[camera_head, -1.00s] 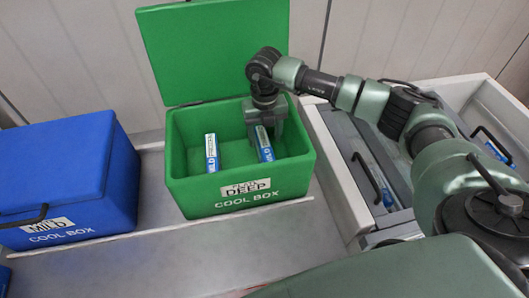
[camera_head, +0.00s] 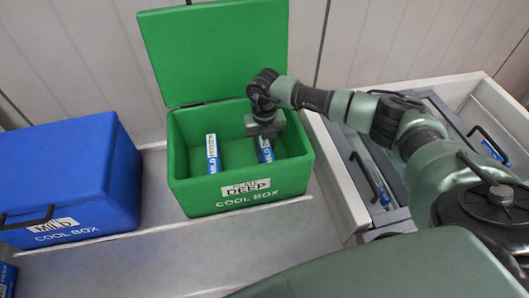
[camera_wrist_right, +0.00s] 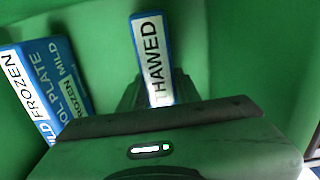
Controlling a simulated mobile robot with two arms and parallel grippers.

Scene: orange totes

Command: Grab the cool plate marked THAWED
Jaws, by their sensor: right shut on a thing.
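The plate marked THAWED stands in the open green cool box (camera_head: 180,188), in its right half. It shows as a blue and white strip (camera_head: 265,150) in the head view, and its word reads clearly in the right wrist view (camera_wrist_right: 152,50). My right gripper (camera_head: 264,137) reaches down into the box and is shut on this plate. The gripper body hides the plate's lower part in the wrist view. A second plate, marked FROZEN and MILD (camera_wrist_right: 50,75), stands apart to the left in the same box (camera_head: 213,155). My left gripper is out of view.
The green lid (camera_head: 215,55) stands open behind the box. A closed blue cool box (camera_head: 65,180) marked MILD stands to the left. Grey drawers with black handles (camera_head: 360,172) are at the right, in a white frame.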

